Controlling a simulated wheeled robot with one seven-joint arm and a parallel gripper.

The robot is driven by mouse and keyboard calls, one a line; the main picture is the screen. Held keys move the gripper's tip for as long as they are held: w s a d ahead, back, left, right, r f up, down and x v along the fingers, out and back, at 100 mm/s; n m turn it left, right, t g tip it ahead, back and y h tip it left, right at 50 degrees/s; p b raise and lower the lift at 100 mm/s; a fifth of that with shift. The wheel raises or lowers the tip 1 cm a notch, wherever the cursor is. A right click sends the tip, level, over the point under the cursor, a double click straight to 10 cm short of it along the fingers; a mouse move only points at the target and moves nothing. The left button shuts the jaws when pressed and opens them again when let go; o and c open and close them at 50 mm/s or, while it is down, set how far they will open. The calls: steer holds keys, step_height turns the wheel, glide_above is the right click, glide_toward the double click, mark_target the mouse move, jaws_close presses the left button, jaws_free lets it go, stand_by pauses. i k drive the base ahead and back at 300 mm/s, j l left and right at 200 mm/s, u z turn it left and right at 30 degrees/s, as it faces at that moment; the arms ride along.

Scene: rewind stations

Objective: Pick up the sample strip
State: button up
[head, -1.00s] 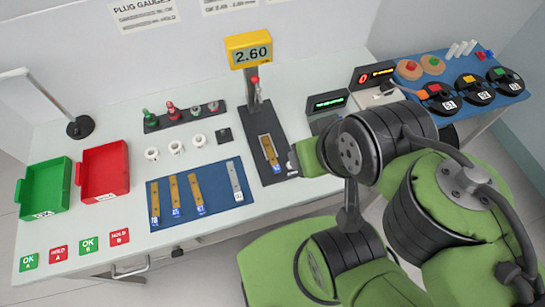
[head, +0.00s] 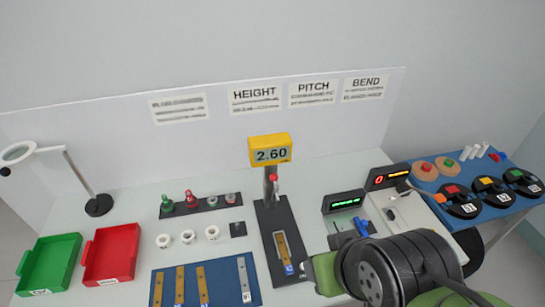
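Several strips are in the head view, and I cannot tell which one is the sample strip. A brass strip (head: 283,249) with a blue-and-white tag lies in the slot of the black height gauge (head: 264,222). Three brass strips, the rightmost (head: 202,285) among them, and one grey strip (head: 244,277) lie apart on a blue mat (head: 222,272) at the front, their lower ends near the picture edge. My green and black arm enters at the lower right, just right of the height gauge. My gripper does not show, so its hold is not visible.
A green tray (head: 50,264) and a red tray (head: 111,254) stand at the left beside a lamp (head: 98,204). A gauge rack (head: 201,206) and white rings (head: 188,236) stand behind the mat. The gauge display (head: 270,149) reads 2.60. Black reels (head: 493,192) stand at the right.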

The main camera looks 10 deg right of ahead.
mark_target(288, 267)
steer(key=k+j+u, duration=0.2)
steer(key=u, duration=0.15)
steer(key=k+j+u, duration=0.1)
steer(key=j+u, duration=0.25)
steer(key=k+j+u, duration=0.1)
steer(key=j+u, duration=0.2)
steer(key=j, duration=0.15)
